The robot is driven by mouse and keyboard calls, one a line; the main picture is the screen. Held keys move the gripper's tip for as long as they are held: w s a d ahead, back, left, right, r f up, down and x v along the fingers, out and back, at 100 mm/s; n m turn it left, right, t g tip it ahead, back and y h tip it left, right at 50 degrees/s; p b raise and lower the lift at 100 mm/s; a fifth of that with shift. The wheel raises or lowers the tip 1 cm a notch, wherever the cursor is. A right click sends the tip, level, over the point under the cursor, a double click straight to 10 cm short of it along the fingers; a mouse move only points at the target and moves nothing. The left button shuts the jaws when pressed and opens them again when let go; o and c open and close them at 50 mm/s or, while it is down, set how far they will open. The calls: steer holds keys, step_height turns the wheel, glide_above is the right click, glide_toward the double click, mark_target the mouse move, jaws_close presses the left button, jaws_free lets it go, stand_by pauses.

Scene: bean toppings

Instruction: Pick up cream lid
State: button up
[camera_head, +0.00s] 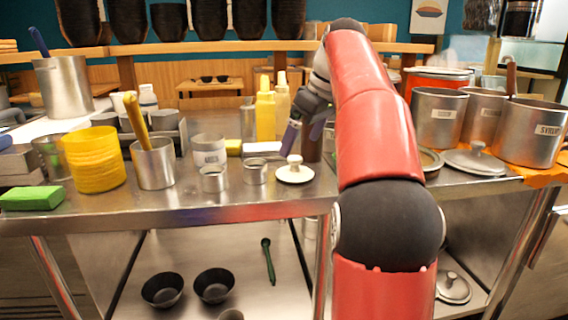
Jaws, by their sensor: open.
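The cream lid (295,172), round with a small knob on top, lies on the steel counter (250,200) near its front edge. My gripper (302,135) is open, above and just behind the lid, apart from it as far as I can tell. My red arm partly covers the view to its right, and the fingers are small and hard to make out.
Two small metal cups (214,179) (255,171) stand left of the lid. Yellow squeeze bottles (265,112) stand behind. A grey pot lid (474,161) and large labelled pots (530,132) are at right. A yellow container (94,160) and green block (32,198) are at left.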

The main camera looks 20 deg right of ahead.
mark_target(297, 157)
steer(key=shift+w+d+r, duration=0.1)
steer(key=shift+w+d, duration=0.15)
steer(key=shift+d, duration=0.05)
steer(key=shift+w+f, duration=0.15)
steer(key=shift+f, duration=0.1)
steer(key=b+x, duration=0.1)
steer(key=x, duration=0.6)
steer(key=shift+f+b, duration=0.15)
steer(key=shift+b, duration=0.2)
steer(key=c, duration=0.7)
